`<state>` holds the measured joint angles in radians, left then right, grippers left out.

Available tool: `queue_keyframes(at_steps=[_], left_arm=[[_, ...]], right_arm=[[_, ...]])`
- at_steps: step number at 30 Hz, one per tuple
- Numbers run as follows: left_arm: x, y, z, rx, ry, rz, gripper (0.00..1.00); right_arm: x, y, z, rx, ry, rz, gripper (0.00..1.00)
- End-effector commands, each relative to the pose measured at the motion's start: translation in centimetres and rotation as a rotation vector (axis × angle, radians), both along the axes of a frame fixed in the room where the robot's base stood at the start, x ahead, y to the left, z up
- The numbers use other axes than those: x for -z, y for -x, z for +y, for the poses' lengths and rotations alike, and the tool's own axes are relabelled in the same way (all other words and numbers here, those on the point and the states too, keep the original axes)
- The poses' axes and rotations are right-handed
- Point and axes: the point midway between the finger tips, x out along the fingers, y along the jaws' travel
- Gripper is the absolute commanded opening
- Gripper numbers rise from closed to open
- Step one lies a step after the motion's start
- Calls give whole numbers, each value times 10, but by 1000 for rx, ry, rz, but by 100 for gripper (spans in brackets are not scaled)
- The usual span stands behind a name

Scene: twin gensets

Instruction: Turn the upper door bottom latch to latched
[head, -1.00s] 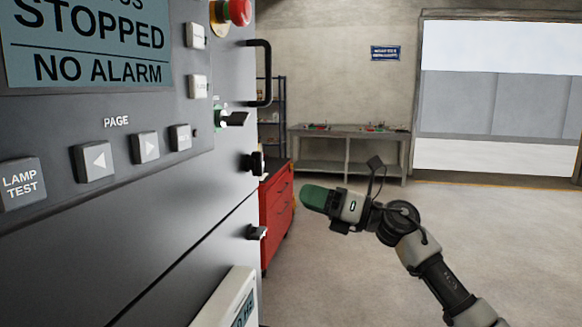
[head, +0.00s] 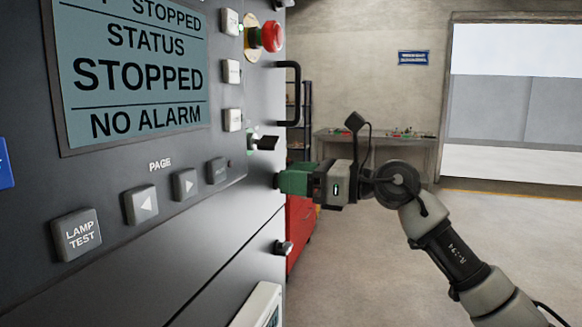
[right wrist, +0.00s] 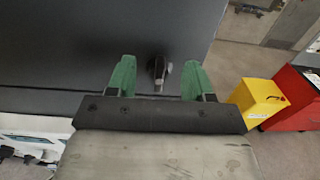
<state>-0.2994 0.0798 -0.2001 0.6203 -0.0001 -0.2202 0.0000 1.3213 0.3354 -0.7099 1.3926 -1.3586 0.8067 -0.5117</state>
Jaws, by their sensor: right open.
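The upper door bottom latch (right wrist: 158,70) is a small dark handle with a light grey side on the dark panel, just above a seam. In the right wrist view it shows between the two green fingers of my right gripper (right wrist: 158,78), which is open, with a gap on both sides of it. In the head view my right gripper (head: 283,182) reaches the panel's right edge and hides this latch. Whether the fingers touch it I cannot tell. My left gripper is not in view.
Below the gripper, a second latch (head: 283,247) sits under the seam. A key switch (head: 263,142), a black bar handle (head: 292,90) and a red stop button (head: 271,36) are above. A red cabinet (head: 299,228) stands behind. The floor at right is clear.

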Motion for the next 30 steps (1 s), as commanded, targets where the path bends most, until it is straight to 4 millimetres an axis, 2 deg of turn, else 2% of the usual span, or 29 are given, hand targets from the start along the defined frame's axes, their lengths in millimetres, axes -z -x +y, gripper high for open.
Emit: queue_keyframes(at_steps=[4, 12, 14, 21, 22, 30], left_arm=[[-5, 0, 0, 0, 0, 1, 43], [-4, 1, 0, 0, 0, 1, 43], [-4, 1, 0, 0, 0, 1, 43], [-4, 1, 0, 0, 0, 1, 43], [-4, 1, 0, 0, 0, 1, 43], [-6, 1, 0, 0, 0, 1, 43]], right_arm=[[0, -3, 10, -1, 0, 2, 52], [1, -4, 11, 0, 0, 1, 52], [1, -4, 11, 0, 0, 1, 46], [1, -4, 11, 0, 0, 1, 9], [1, -4, 11, 0, 0, 1, 6], [0, -4, 10, 1, -12, 32, 6]])
